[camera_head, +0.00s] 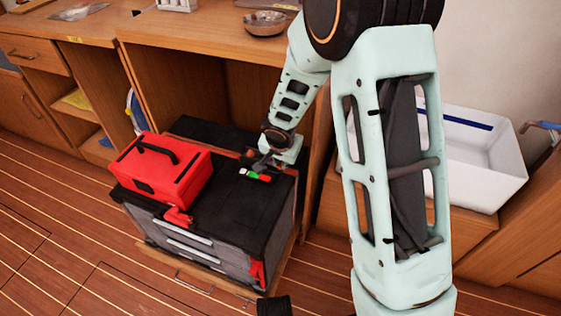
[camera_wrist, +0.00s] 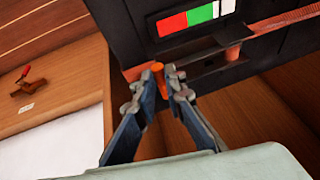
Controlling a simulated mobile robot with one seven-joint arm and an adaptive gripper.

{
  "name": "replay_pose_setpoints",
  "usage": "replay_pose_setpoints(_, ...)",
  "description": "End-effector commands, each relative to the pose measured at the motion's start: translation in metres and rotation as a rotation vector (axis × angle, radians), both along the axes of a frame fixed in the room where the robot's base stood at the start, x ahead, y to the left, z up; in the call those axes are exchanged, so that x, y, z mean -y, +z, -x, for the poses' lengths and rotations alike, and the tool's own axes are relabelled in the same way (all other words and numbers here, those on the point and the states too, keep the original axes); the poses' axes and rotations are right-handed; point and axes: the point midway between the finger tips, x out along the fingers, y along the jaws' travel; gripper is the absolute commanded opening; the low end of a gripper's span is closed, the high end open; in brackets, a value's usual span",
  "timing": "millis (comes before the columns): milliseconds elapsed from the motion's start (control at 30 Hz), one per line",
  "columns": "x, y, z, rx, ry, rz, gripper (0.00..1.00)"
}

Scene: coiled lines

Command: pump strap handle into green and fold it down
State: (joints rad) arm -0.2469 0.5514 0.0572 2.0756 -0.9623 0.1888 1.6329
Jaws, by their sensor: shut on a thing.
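A colour gauge with red, green and white fields (camera_wrist: 197,17) sits on the dark case (camera_wrist: 120,30); in the head view the gauge (camera_head: 256,175) lies on the case's black top (camera_head: 235,215). My gripper (camera_wrist: 166,72) is shut on a small orange grip (camera_wrist: 158,78), which looks like the end of the strap handle, just below the gauge. A thin dark bar (camera_wrist: 205,56) runs right from there beside the orange strap (camera_wrist: 285,20). In the head view my gripper (camera_head: 262,162) is at the case's back edge; the handle is hidden there. I see no clear gauge pointer.
A red toolbox (camera_head: 160,175) stands on the left of the case. A wooden bench (camera_head: 200,32) with a metal bowl (camera_head: 265,23) is behind. A white bin (camera_head: 465,165) is at the right. The plank floor (camera_head: 60,230) at the left is clear.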

Motion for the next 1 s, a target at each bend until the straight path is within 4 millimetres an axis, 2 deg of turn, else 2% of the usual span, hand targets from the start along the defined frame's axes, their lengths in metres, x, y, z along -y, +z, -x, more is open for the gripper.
replay_pose_setpoints(367,-0.009,0.018,-0.002,-0.049,0.004,0.117,0.0)
replay_pose_setpoints(700,-0.031,0.045,-0.011,-0.158,0.006,0.387,0.0)
replay_pose_setpoints(1000,-0.051,0.062,-0.02,-0.249,0.005,0.611,0.0)
